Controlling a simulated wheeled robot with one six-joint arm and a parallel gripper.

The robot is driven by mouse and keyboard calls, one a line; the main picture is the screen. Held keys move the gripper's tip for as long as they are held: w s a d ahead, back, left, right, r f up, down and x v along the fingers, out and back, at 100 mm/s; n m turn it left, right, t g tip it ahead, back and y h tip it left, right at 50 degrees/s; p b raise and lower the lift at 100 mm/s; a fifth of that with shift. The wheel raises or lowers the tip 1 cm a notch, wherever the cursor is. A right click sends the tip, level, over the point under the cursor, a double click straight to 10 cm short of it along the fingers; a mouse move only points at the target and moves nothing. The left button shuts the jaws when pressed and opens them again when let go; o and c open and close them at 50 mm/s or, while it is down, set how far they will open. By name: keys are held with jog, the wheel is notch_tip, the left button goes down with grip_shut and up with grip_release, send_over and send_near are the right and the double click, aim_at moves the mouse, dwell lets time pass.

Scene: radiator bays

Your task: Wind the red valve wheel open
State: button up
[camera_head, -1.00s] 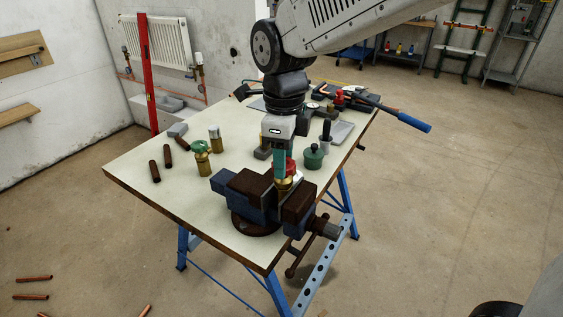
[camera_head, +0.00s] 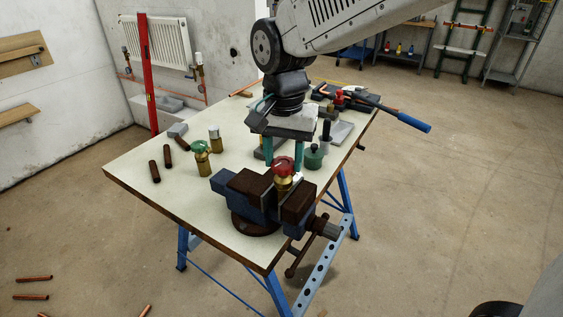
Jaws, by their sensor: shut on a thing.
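The red valve wheel (camera_head: 284,163) tops a brass valve (camera_head: 283,183). The valve stands upright between the jaws of a blue and rust-brown bench vise (camera_head: 247,192) at the table's near corner. My gripper (camera_head: 283,168) points straight down over the wheel. Its two teal fingers stand at the wheel's left and right sides, shut on its rim. The wheel's front and top show between them. The back of the wheel and the lower part of the valve are hidden.
Beside the vise stand a brass valve with a green wheel (camera_head: 201,158) and a green lidded pot (camera_head: 314,156). Brown tubes (camera_head: 154,171) lie to the left. Tools with a blue handle (camera_head: 414,123) overhang the right edge.

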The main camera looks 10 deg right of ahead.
jog(key=n, duration=0.6)
jog(key=shift+s+f, duration=0.1)
jog(key=shift+f, duration=0.1)
jog(key=n, duration=0.5)
jog(key=o, duration=1)
jog(key=shift+r, duration=0.1)
